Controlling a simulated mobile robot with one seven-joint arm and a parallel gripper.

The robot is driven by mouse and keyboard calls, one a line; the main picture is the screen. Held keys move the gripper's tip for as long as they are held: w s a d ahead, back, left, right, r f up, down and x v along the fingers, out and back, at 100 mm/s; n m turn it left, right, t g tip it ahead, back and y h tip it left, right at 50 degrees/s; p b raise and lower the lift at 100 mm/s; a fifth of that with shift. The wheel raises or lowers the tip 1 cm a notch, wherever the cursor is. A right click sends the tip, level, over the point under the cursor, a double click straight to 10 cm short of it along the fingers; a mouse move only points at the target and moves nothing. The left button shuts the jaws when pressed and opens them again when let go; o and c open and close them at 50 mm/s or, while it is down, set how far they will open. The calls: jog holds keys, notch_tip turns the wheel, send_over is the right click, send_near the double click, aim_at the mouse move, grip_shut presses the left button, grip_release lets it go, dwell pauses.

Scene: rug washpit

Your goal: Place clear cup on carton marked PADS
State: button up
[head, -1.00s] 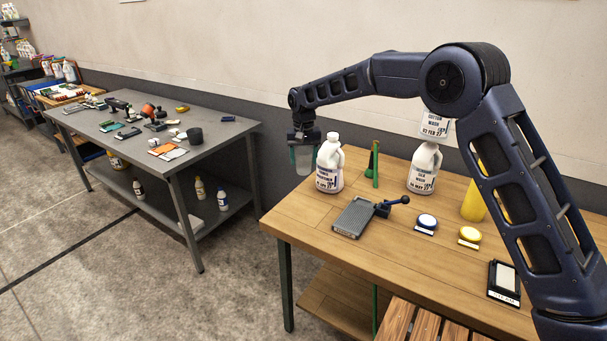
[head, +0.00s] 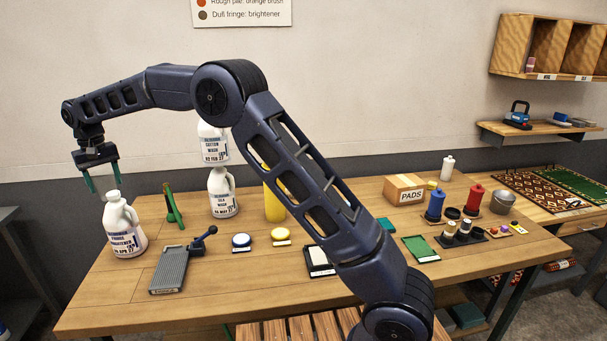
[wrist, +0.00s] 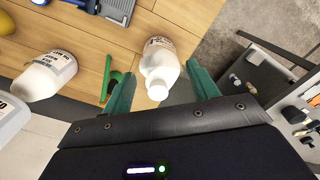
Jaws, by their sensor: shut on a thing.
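My gripper (head: 103,181) is at the left, above the bench's left end and close to a white jug. Its green fingers stand apart, shut on the clear cup (wrist: 181,94), which is so see-through that only a faint grey patch shows between them in the wrist view. The cup's outline is hard to make out in the head view. The carton marked PADS (head: 411,196) is a brown box at the back of the bench, right of my arm. Its top looks bare. My gripper is far to its left.
The white fringe brightener jug (head: 123,230) stands just below my gripper. More jugs, a yellow cylinder (head: 274,203) and a green stand (head: 173,207) are along the back. Red (head: 473,197) and blue (head: 435,205) bottles and a white bottle stand near the carton. Wall shelves (head: 545,45) are at right.

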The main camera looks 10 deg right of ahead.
jog(key=w+d+r, duration=1.8)
jog(key=d+r, duration=0.2)
jog(key=d, duration=0.1)
jog(key=w+d+r, duration=0.3)
jog(key=d, duration=0.5)
jog(key=w+d+r+m, duration=0.1)
jog(key=w+d+r, duration=0.25)
jog(key=d, duration=0.45)
jog(key=w+d+r, duration=0.3)
jog(key=d+r, duration=0.1)
jog(key=d, duration=0.5)
jog(key=w+d+f+m, duration=0.2)
jog(key=w+d+f, duration=0.15)
jog(key=d, duration=0.55)
jog(key=w+d+f+m, duration=0.2)
jog(key=d+f, duration=0.2)
jog(key=d, duration=0.4)
jog(key=m, duration=1.2)
send_over(406, 180)
notch_tip(406, 180, down, 20)
jog(key=f, duration=0.1)
notch_tip(406, 180, down, 19)
jog(key=shift+s+a+f, duration=0.1)
jog(key=shift+s+a, duration=0.05)
